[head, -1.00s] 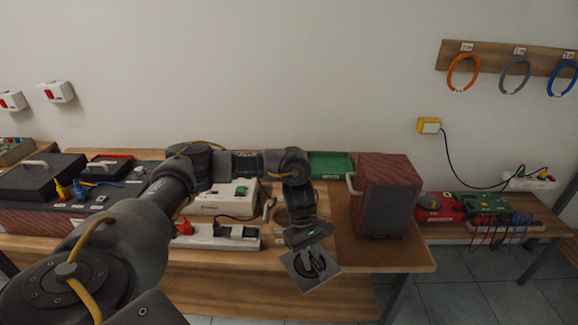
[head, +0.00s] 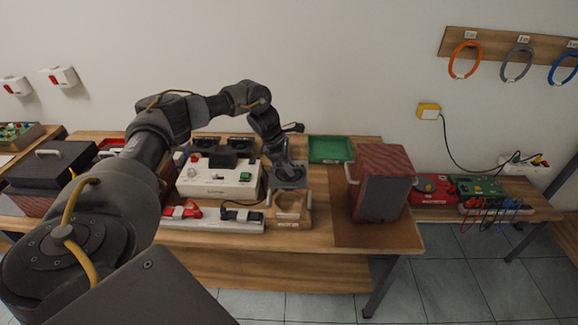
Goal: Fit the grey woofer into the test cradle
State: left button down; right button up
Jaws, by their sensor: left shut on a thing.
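My left gripper (head: 284,166) is shut on the grey woofer (head: 290,184), a grey square plate with a dark round middle. The fingers hide part of the woofer. The gripper holds it just behind the test cradle (head: 289,217), a light wooden frame with a round opening and a label on its front. The woofer overlaps the cradle's back edge in the head view. I cannot tell the exact gap between them. My right gripper is not in view.
Left of the cradle stand a white tester box (head: 217,182) and a white power strip (head: 212,220) with plugs. A wood-grained speaker cabinet (head: 382,183) stands to the right. A green tray (head: 330,149) lies behind. Dark round units (head: 203,145) stand at the back.

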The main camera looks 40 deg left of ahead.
pick_arm(q)
jog(key=shift+w+f+b, duration=0.1)
jog(key=shift+f+b, duration=0.9)
jog(key=shift+f, duration=0.45)
jog(key=shift+d, duration=0.15)
jog(key=shift+f, duration=0.25)
jog(key=shift+f+b, duration=0.25)
jog(key=shift+b, duration=0.1)
jog(key=shift+f+b, duration=1.2)
jog(key=shift+f, duration=0.45)
jog(key=shift+f+b, duration=1.8)
jog(key=shift+f, duration=0.65)
jog(key=shift+f, duration=0.15)
